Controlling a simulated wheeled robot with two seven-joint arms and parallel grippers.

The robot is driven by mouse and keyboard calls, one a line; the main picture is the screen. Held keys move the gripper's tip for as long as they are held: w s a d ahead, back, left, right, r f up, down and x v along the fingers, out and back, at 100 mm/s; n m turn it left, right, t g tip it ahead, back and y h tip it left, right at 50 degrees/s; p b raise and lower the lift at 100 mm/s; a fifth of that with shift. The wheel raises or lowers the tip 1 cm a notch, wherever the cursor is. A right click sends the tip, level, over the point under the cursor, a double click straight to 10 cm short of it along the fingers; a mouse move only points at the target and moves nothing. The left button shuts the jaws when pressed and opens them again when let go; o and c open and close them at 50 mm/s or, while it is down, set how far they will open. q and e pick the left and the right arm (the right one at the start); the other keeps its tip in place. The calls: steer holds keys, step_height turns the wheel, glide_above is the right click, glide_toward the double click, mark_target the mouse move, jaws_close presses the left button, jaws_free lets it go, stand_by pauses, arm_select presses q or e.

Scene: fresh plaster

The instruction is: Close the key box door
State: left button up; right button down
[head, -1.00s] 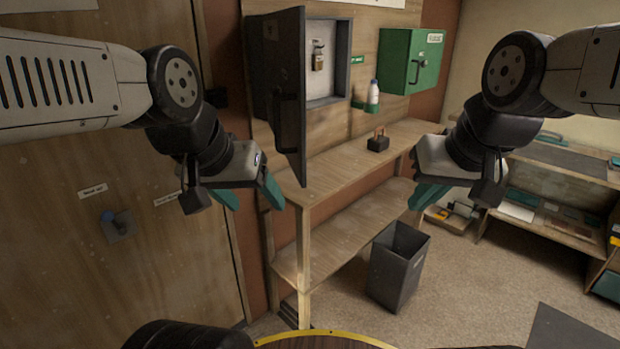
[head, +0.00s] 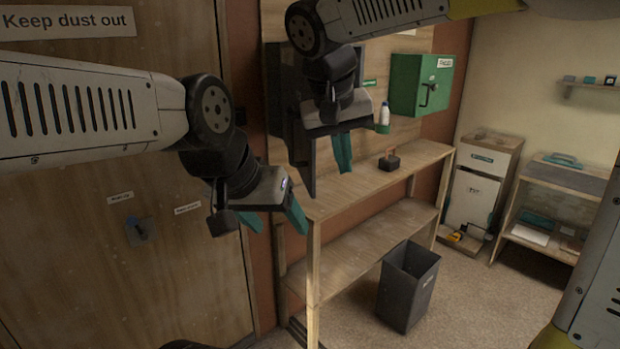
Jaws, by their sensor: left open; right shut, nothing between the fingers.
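The dark grey key box hangs on the wall board behind my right gripper, which hides most of it. Its door (head: 276,95) stands open, swung out on the left side. The door's lower edge shows below and left of my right gripper. My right gripper (head: 343,153) is shut and empty, in front of the box and just right of the door's free edge; I cannot tell if they touch. My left gripper (head: 275,218) is open and empty, lower and left of the door, in front of the bench's left end.
A wooden bench (head: 370,190) runs below the box, with a small dark block (head: 389,162) on it. A green cabinet (head: 415,85) and a white bottle (head: 385,114) are to the right. A grey bin (head: 408,288) stands on the floor. A wooden door (head: 60,240) fills the left.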

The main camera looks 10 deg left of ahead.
steer(key=a+t+h, duration=0.2)
steer(key=a, duration=1.4)
glide_toward(308, 189)
step_height(308, 189, down, 4)
steer(key=a, duration=0.2)
steer(key=shift+w+d, duration=1.35)
steer(key=shift+d, duration=0.25)
